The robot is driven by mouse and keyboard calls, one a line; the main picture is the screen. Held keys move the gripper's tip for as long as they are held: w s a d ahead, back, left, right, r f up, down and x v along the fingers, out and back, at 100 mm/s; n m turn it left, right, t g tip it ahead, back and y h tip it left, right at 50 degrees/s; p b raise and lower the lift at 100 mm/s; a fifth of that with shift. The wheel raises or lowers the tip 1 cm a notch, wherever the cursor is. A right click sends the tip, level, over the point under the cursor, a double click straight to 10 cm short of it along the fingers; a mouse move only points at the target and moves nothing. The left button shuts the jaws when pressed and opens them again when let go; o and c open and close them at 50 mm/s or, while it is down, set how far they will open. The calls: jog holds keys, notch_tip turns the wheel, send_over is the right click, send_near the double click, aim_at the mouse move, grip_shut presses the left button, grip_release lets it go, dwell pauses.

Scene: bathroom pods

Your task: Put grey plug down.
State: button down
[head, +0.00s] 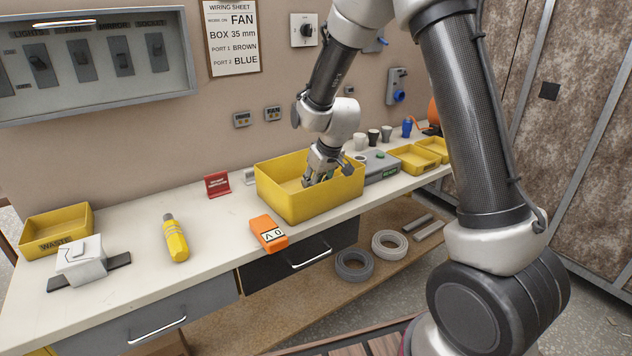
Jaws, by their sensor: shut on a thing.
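My gripper (312,178) reaches down into the large yellow bin (318,205) on the workbench. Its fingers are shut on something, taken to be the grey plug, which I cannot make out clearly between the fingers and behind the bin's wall. The fingertips are inside the bin's rim, near its middle. I cannot tell whether the plug touches the bin's floor.
An orange meter (269,233) lies in front of the bin, and a red sign (217,184) stands to its left. A grey box (378,166) is close on its right. Further right are small yellow trays (414,158).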

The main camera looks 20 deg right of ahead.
jog(key=c, duration=1.1)
grip_release()
jog(key=shift+c, duration=0.2)
jog(key=shift+r, duration=0.15)
jog(key=shift+r, duration=0.4)
jog(key=v, duration=1.2)
jog(key=shift+r, duration=0.1)
